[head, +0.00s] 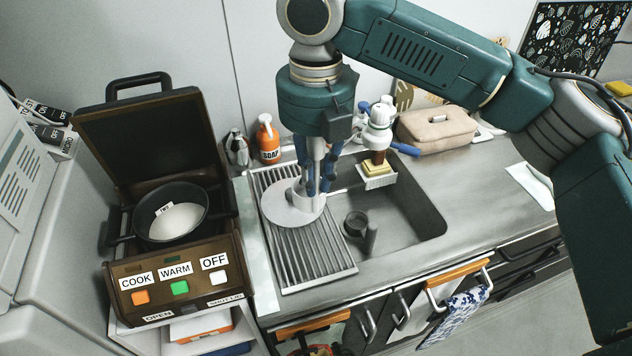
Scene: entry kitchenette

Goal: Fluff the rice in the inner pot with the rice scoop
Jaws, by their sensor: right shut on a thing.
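My right gripper (317,186) points down over the draining rack. Its blue fingers are shut on a slim white upright thing (317,154), which looks like the rice scoop; its lower end is partly hidden. A pale round disc, perhaps a plate (283,212), is just below the fingers; I cannot tell whether the scoop touches it. The dark inner pot (144,212) with white rice (177,222) sits in the open rice cooker (122,272) at left, away from the gripper. My left gripper is out of view.
The cooker's raised lid (145,135) stands behind the pot. The ribbed rack (315,258) spans the sink's (410,215) left part. A soap bottle (268,142), a sponge (376,168) and a beige case (436,128) line the back. The counter at right is mostly free.

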